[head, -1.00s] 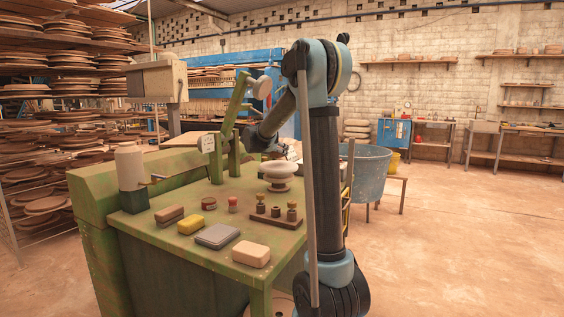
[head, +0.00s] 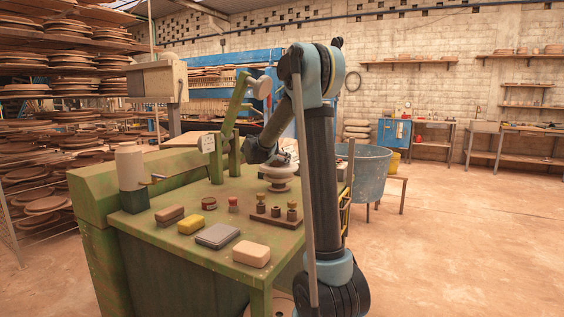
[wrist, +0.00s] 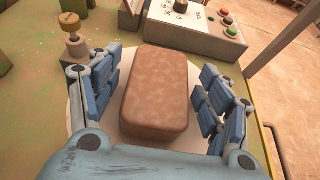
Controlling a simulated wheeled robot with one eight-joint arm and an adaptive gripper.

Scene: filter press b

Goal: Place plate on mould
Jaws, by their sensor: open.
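A pale round mould (head: 278,185) stands on the green machine table. Its white disc also shows in the wrist view (wrist: 76,112). A brown rounded rectangular clay-like block (wrist: 158,92) lies over the disc in the wrist view; no separate thin plate can be made out. My gripper (wrist: 160,100) is open, with blue fingers on the left and right of the block and visible gaps to both sides. In the head view my gripper (head: 283,160) is low over the mould, small and partly hidden, so contact cannot be told.
A brass knob (wrist: 72,38) and a control panel (wrist: 195,18) with buttons stand near the disc. On the table are a brown rack with small knobs (head: 276,220), a grey box (head: 217,235), a yellow sponge (head: 190,224) and a tan block (head: 251,253). A green lever frame (head: 233,125) rises behind.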

